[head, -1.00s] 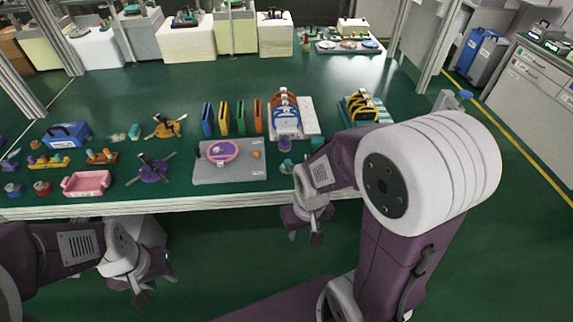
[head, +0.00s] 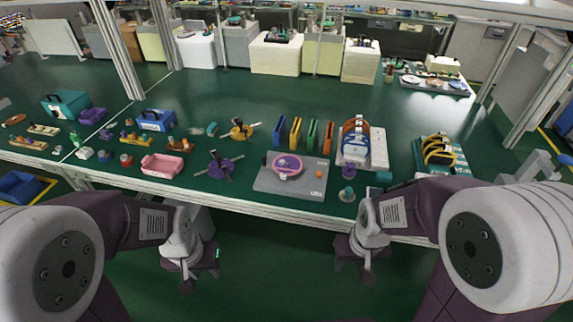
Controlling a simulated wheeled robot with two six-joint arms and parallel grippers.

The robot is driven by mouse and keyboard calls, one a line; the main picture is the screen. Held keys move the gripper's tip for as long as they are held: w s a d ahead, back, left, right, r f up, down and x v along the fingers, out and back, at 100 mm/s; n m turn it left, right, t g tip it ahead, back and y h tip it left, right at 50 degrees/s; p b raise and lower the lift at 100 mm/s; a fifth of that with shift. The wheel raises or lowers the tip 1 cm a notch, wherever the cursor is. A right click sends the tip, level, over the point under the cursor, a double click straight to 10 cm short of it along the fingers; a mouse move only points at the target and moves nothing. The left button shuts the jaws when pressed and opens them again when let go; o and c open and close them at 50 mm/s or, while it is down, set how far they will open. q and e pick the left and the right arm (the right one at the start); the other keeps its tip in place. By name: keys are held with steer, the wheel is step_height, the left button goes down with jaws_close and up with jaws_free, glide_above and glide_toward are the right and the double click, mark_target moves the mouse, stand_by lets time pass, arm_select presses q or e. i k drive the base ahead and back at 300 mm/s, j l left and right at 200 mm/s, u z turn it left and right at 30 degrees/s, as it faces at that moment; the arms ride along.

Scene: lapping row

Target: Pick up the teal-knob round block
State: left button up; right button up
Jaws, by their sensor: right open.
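A small round block with a teal knob (head: 347,194) stands near the front edge of the green-topped table, just right of a grey board. It is small in the head view, so fine detail is hard to tell. My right gripper (head: 355,270) is open and empty, below and in front of the table edge, apart from the block. My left gripper (head: 201,279) hangs in front of the table further left, well away from the block. Its jaws are too small and dark to judge.
The grey board (head: 262,182) carries a purple round piece (head: 287,166). A purple round item (head: 348,172) stands just behind the block, and a teal block (head: 384,177) lies to its right. A pink tray (head: 161,166) sits left. The table front edge (head: 240,207) lies between grippers and objects.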

mark_target(346, 196)
steer(key=i+z, duration=0.3)
steer(key=i, duration=0.2)
steer(key=i+z, duration=0.3)
steer(key=i, duration=0.25)
